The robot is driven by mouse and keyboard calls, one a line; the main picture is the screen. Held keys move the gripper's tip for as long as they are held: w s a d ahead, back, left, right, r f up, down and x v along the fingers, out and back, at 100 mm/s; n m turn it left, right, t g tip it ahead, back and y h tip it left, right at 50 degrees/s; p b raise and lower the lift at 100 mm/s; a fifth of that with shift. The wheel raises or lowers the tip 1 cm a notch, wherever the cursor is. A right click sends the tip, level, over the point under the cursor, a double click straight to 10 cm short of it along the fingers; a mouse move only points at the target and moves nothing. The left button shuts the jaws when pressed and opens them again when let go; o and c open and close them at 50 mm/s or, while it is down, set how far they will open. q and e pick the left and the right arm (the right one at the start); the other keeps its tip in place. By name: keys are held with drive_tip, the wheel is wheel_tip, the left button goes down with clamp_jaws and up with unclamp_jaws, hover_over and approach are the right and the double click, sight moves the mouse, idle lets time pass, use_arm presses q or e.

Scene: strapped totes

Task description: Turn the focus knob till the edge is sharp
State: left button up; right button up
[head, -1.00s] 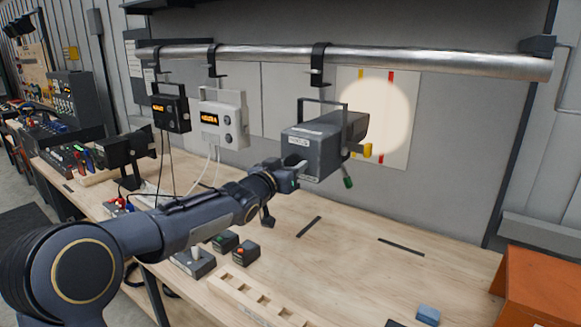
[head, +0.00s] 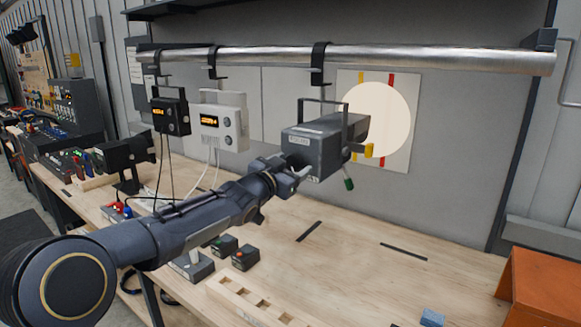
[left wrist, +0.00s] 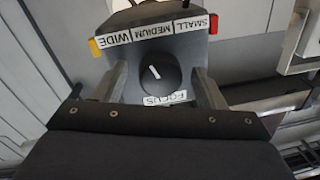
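The grey spotlight (head: 318,150) hangs from the metal rail by a black clamp. Its round light spot (head: 378,118) lies on a white panel and has a crisp edge. In the left wrist view the dark focus knob (left wrist: 158,74) sits on the spotlight's face above an upside-down FOCUS label; its white mark points up and slightly left. My left gripper (head: 296,178) is at the lamp's near end. Its fingers (left wrist: 160,88) stand apart on either side of the knob, with gaps to it. My right gripper is not in view.
A yellow lever (head: 368,150) and a green-tipped handle (head: 348,184) stick out from the spotlight. White (head: 235,128) and black (head: 168,115) control boxes hang to the left. The bench (head: 350,270) below is mostly clear; an orange box (head: 545,285) stands right.

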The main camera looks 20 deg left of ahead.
use_arm(q)
drive_tip(key=shift+s+a, duration=0.1)
drive_tip(key=shift+s, duration=0.25)
drive_tip(key=b+v, duration=0.1)
drive_tip(key=v, duration=0.6)
drive_tip(key=shift+b, duration=0.35)
idle(0.4)
drive_tip(key=s+a+f+n+g+y, duration=0.25)
drive_tip(key=s+f, duration=0.35)
drive_tip(key=s, duration=0.3)
drive_tip(key=s+a+f+n+g+y, duration=0.25)
drive_tip(key=s+f, duration=0.25)
drive_tip(key=s, duration=0.3)
drive_tip(key=s+d+f+n+g+h, duration=0.1)
drive_tip(key=s+d+f+g+h, duration=0.1)
drive_tip(key=s+f, duration=0.5)
drive_tip(key=s+d+f+n+g+h, duration=0.1)
drive_tip(key=s+d+f+g, duration=0.3)
drive_tip(key=s, duration=0.9)
wheel_tip(320, 180, down, 3)
drive_tip(key=shift+s+r+n+g+h, duration=0.1)
drive_tip(key=shift+s+n+g+h, duration=0.25)
drive_tip(key=shift+g+h, duration=0.2)
